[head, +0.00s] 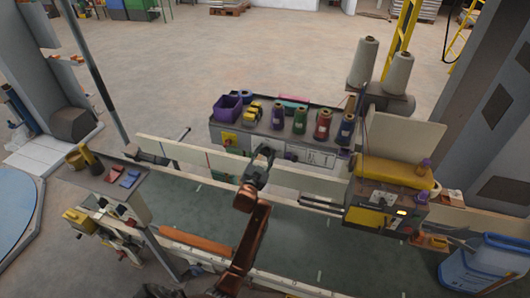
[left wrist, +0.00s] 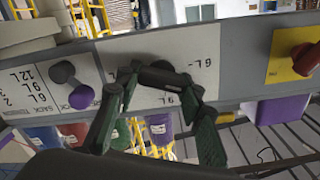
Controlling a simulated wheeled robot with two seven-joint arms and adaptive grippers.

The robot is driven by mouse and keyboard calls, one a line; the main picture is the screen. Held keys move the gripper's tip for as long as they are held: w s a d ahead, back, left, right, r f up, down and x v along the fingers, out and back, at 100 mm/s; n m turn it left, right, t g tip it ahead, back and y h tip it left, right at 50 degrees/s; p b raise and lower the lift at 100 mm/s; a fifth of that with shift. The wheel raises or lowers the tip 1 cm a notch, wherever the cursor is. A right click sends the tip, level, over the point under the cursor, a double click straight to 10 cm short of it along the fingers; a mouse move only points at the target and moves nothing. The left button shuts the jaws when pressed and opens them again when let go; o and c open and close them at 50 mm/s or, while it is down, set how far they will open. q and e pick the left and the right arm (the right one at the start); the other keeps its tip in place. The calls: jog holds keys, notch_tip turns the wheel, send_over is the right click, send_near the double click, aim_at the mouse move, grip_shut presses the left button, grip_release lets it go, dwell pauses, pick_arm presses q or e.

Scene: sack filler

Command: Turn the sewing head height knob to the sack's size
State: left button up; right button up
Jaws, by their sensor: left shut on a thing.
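My left gripper (head: 263,157) reaches over the conveyor to the front panel of the grey bench (head: 290,132). In the left wrist view its dark green fingers (left wrist: 160,85) are closed around a dark knob (left wrist: 157,76) on a white label plate. The plate has upside-down marks, among them "6L" and "9L". The fingers hide part of the knob, so I cannot tell which mark it points to. A grey knob (left wrist: 62,72) and a purple knob (left wrist: 81,97) are beside it, by a "SACK" label with 6L, 9L and 12L. My right gripper is out of view. No sack is clearly seen.
Thread cones (head: 300,120) and a purple bin (head: 228,107) stand on the bench. A red button sits on a yellow plate (left wrist: 282,62) along the same panel. A pale guide rail (head: 300,180) runs in front. The yellow-topped machine (head: 395,172) stands to the right.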

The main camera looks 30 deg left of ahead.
pick_arm(q)
jog(key=m, duration=0.6)
jog(key=shift+d+f+m, duration=0.1)
jog(key=shift+d+m, duration=0.05)
jog(key=shift+m, duration=0.15)
jog(key=m, duration=0.6)
jog(key=shift+f, duration=0.2)
jog(key=shift+m, duration=0.4)
jog(key=o, duration=1.2)
jog(key=shift+d, duration=0.1)
jog(key=shift+c, duration=0.2)
jog(key=shift+o, duration=0.2)
